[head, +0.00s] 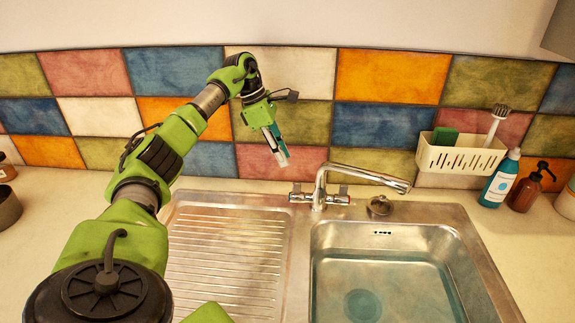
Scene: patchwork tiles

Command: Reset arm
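My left arm reaches in from the lower left, up over the draining board. My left gripper (282,157) hangs in the air in front of the tiled wall, left of the tap, with its fingers pointing down. The fingers look close together with teal and pale parts, and the angle does not show whether they are open or shut. I see no object clearly held. My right gripper is not in view.
A steel sink (388,285) holds water, with a ribbed draining board (225,245) on its left. A tap (322,185) stands behind. At the right are a cream caddy (450,160), a blue bottle (498,183) and a brown bottle (525,193).

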